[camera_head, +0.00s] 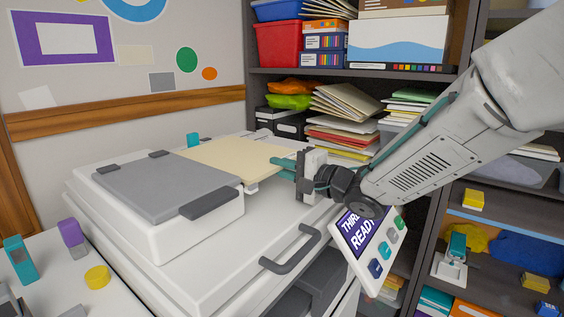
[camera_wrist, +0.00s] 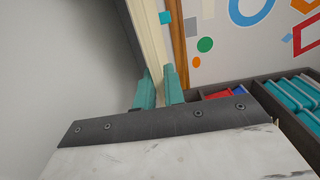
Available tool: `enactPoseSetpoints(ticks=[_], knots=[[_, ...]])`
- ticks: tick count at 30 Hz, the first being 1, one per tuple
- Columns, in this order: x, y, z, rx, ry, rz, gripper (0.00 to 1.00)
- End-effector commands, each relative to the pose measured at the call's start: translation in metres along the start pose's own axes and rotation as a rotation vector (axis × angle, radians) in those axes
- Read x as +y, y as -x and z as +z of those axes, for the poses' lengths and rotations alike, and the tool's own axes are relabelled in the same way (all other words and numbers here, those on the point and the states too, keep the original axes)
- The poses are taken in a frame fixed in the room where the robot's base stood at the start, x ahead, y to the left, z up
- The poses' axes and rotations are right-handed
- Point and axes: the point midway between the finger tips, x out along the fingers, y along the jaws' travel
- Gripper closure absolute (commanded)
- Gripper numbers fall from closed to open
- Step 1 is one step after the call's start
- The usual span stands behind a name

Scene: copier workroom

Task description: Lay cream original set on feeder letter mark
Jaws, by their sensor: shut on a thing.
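The cream original set (camera_head: 228,155) is a flat, pale sheet stack at the right rear of the copier's feeder (camera_head: 150,187), which has a grey top. Its left part lies beside or over the feeder's rear right edge; I cannot tell whether it touches. My gripper (camera_head: 277,168) is shut on the set's right edge with teal fingers. In the wrist view my gripper (camera_wrist: 160,88) has the cream set (camera_wrist: 152,38) edge-on between its fingers. I cannot make out the letter mark.
A control panel (camera_head: 365,240) reading "READY" is tilted at the copier's front right, below my arm. A dark handle (camera_head: 291,252) sticks out in front. Shelves (camera_head: 345,72) with paper and boxes stand behind. A side table at left holds a yellow disc (camera_head: 97,276) and small blocks.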

Motion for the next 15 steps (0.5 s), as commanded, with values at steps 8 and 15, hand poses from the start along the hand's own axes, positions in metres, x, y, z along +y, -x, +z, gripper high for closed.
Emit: enactPoseSetpoints(ticks=[8, 15], knots=[[-0.0004, -0.0003, 0.0004, -0.001, 0.001, -0.003, 1.00], [0.0001, -0.0002, 0.0003, -0.001, 0.000, -0.001, 0.64]])
